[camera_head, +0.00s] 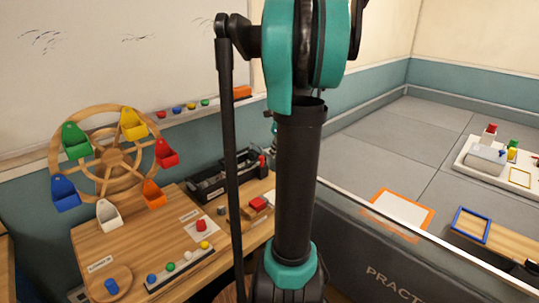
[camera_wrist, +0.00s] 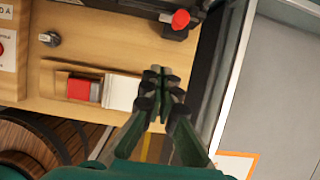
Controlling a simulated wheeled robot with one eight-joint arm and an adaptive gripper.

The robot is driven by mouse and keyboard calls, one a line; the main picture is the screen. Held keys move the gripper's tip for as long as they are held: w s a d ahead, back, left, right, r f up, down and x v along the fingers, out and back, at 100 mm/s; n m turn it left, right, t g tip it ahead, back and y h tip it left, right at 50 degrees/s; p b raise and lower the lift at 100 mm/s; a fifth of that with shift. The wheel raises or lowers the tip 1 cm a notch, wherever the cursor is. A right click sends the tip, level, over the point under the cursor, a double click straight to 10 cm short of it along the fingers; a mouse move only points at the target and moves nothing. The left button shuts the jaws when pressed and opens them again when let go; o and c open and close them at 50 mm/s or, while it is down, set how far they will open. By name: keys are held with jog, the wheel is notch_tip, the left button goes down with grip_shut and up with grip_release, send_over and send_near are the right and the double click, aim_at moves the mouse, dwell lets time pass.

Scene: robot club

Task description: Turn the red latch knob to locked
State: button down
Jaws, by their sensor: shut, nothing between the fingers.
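A round red knob (camera_wrist: 180,19) sits on a black fixture (camera_wrist: 145,8) at the top of the wrist view. In the head view, a small red piece (camera_head: 262,160) shows at the right end of the black fixture. Which way the knob is turned cannot be told. My gripper (camera_wrist: 158,78) is shut and empty, below and left of the knob in the wrist picture and apart from it. Its tips overlap the right end of a white block in the picture; touching cannot be told. In the head view my arm hides the gripper.
A dark knob (camera_wrist: 49,39) stands on the board. The wooden wheel with coloured bins (camera_head: 88,163) and a row of coloured buttons (camera_head: 170,268) are left. A dark-walled barrier (camera_head: 350,245) borders the bench's right.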

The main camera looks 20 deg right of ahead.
aim_at(253, 163)
jog(key=shift+w+a+f, duration=0.4)
jog(key=shift+w+f, duration=0.7)
jog(key=shift+f, duration=0.15)
jog(key=shift+w+a+f, duration=0.4)
jog(key=shift+w+f, duration=0.7)
jog(key=shift+f, duration=0.15)
jog(key=shift+w+a+f, duration=0.4)
jog(key=shift+w+f, duration=0.7)
jog(key=shift+f, duration=0.15)
jog(key=shift+w+a, duration=0.2)
jog(key=shift+a, duration=0.3)
jog(key=shift+w+a, duration=0.8)
jog(key=shift+w, duration=0.55)
dwell(0.3)
